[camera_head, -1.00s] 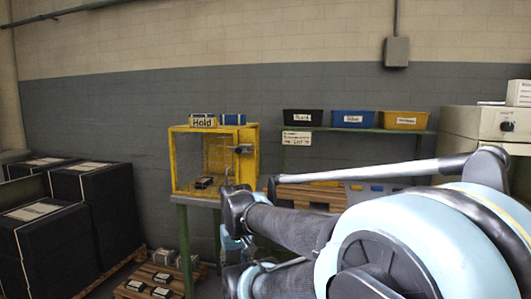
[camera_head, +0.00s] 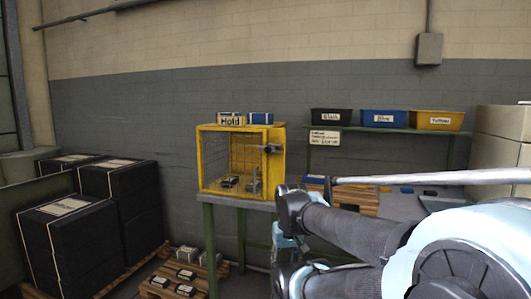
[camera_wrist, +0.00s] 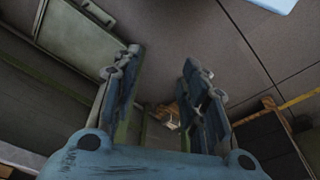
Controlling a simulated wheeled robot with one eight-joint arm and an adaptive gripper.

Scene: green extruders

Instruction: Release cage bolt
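The yellow hold cage (camera_head: 202,160) stands on a green-legged table ahead of me, with a mesh front and a "Hold" label on top. A grey bolt (camera_head: 271,148) sits at the right side of its front. It is small, and I cannot tell its position from here. Several small dark items lie inside the cage. My gripper (camera_wrist: 155,95) shows in the wrist view with its two fingers apart and nothing between them. It points down toward the floor. The cage is not visible in the wrist view.
Black, blue and yellow bins (camera_head: 384,119) stand on a green shelf to the right of the cage. Black strapped boxes (camera_head: 75,240) are stacked at left. A pallet (camera_head: 175,283) with small items lies on the floor by the table. My arm fills the lower right.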

